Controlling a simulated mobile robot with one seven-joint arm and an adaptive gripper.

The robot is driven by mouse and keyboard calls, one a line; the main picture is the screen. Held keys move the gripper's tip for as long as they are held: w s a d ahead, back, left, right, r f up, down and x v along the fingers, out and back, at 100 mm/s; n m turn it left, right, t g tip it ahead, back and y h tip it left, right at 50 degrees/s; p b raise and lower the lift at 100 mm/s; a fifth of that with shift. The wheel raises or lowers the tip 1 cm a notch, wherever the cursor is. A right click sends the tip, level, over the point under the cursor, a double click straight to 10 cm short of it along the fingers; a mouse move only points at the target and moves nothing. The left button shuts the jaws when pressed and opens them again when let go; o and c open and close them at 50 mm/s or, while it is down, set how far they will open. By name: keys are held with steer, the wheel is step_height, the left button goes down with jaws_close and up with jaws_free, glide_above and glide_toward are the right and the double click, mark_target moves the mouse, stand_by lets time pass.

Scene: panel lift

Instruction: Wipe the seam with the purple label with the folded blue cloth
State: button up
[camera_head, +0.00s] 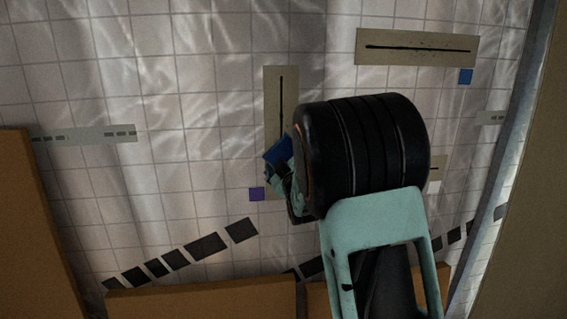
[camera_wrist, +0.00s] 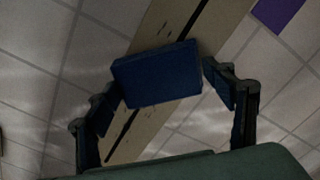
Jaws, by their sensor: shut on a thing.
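The folded blue cloth (camera_head: 277,151) is held in my gripper (camera_head: 284,172), in front of the lower part of an upright beige strip (camera_head: 271,90) with a dark seam line. The purple label (camera_head: 257,194) sits at the strip's lower left. In the wrist view the cloth (camera_wrist: 158,75) lies between my fingers (camera_wrist: 168,100), across the strip (camera_wrist: 170,20), and the dark line shows on both sides of it. The purple label (camera_wrist: 277,12) is at upper right there. The cloth hides the middle of the seam; I cannot tell whether it touches.
A horizontal seam strip (camera_head: 418,58) with a blue label (camera_head: 466,76) is at upper right. Another strip (camera_head: 438,164) with a white label (camera_head: 433,187) is partly hidden behind my arm. Brown boxes (camera_head: 200,301) stand along the bottom and a brown panel (camera_head: 35,220) at left.

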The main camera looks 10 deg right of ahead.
mark_target(281, 104)
steer(key=shift+r+p, duration=1.25)
steer(key=shift+r, duration=6.1)
steer(key=shift+f+b, duration=0.15)
steer(key=shift+b, duration=0.2)
steer(key=shift+b, duration=0.3)
step_height(281, 104, down, 21)
steer(key=b, duration=2.3)
steer(key=s+b, duration=0.3)
steer(key=s, duration=0.3)
